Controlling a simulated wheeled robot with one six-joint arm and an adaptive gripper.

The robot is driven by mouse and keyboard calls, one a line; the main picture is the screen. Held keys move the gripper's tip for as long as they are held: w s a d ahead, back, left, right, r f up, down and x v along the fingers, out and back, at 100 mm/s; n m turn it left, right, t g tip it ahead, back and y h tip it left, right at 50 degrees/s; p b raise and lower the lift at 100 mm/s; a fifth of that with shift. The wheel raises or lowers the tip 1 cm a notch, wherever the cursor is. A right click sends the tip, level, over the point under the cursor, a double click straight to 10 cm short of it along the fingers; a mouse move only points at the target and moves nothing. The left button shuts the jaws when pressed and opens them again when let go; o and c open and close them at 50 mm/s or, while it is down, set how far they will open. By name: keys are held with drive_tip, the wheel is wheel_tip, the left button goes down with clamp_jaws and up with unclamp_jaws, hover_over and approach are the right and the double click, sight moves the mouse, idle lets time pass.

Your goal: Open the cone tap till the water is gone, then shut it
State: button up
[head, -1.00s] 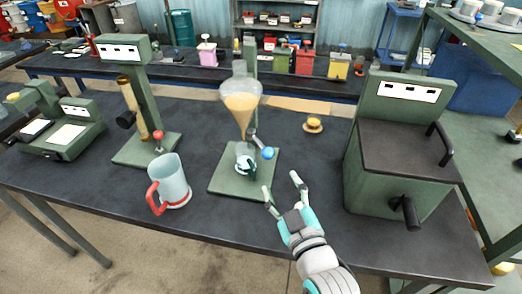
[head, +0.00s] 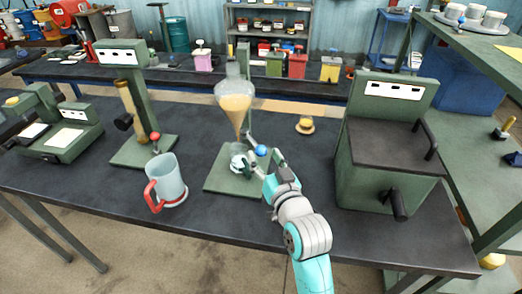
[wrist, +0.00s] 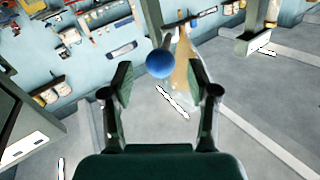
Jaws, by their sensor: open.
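The glass cone (head: 235,105) holds tan liquid and stands on a green stand with a flat base (head: 222,182). Its tap has a blue ball knob (head: 261,150) on a lever at the right of the cone's lower end. A small glass vessel (head: 239,158) is under the outlet. My gripper (head: 262,165) is at the knob, just below and to its right. In the wrist view my gripper (wrist: 160,97) is open, and the blue knob (wrist: 160,64) appears between and slightly beyond the fingertips. The cone (wrist: 184,70) shows behind it. Contact with the knob cannot be told.
A clear mug with a red handle (head: 167,180) stands left of the stand. A green box machine (head: 388,160) with a black handle is on the right. A small yellow-topped item (head: 305,125) lies behind my arm. The front of the table is clear.

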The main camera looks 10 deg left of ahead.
sight(256, 145)
drive_tip(key=shift+x, duration=1.6)
clamp_jaws()
